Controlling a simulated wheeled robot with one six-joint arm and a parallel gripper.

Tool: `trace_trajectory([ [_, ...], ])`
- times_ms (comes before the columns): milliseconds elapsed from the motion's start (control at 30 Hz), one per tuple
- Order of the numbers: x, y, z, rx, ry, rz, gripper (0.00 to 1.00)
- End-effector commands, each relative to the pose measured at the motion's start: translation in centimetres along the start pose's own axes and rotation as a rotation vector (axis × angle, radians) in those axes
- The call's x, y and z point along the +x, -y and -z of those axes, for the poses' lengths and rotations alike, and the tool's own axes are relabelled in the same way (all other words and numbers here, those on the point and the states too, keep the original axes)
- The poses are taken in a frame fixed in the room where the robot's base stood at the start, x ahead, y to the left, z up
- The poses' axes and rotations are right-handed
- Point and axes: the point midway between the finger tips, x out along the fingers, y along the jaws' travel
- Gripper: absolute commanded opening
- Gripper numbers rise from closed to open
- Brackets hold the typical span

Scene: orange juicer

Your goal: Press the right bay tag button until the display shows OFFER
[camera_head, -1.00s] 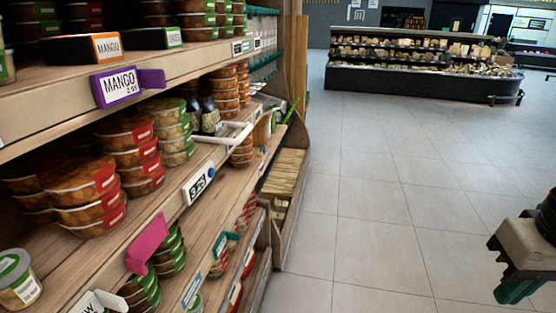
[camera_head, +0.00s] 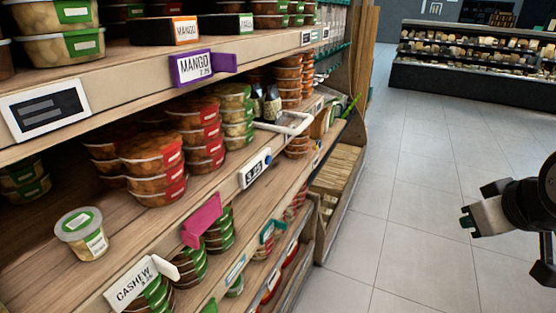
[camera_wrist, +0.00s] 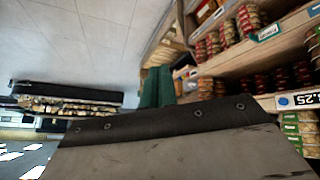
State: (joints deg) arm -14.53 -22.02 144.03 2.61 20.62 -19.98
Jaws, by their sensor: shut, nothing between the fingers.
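A white shelf tag (camera_head: 255,172) with a small dark display sits on the middle shelf edge in the head view. Its display seems to read 3.25, and a round blue button (camera_head: 267,160) is at its right end. The tag (camera_wrist: 302,99) and its blue button (camera_wrist: 283,101) also show at the right edge of the wrist view. My gripper (camera_head: 467,219) is at the right of the head view, over the aisle and well apart from the tag. Its teal fingers (camera_wrist: 156,88) are shut and empty in the wrist view.
A purple MANGO flag tag (camera_head: 192,68), a pink flag (camera_head: 202,221) and a CASHEW tag (camera_head: 137,284) stick out from the shelf edges. A white bracket (camera_head: 290,124) juts out beyond the blue-button tag. The tiled aisle floor (camera_head: 420,180) is open.

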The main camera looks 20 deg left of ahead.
Motion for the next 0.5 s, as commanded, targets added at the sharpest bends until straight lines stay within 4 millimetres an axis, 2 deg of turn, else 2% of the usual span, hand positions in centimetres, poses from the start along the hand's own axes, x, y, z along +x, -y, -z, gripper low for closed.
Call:
trace_trajectory([
  [33, 2.2, 1.4, 2.1, -0.078, -0.072, 0.007, 0.0],
  [133, 5.5, 4.2, 6.6, -0.221, -0.248, -0.015, 0.0],
  [200, 7.2, 7.0, 9.5, -0.324, -0.387, -0.01, 0.0],
  [333, 9.6, 12.3, 13.3, -0.484, -0.62, -0.055, 0.0],
  [400, 10.1, 15.0, 14.6, -0.552, -0.736, -0.085, 0.0],
  [500, 10.4, 18.3, 15.5, -0.622, -0.872, -0.127, 0.0],
])
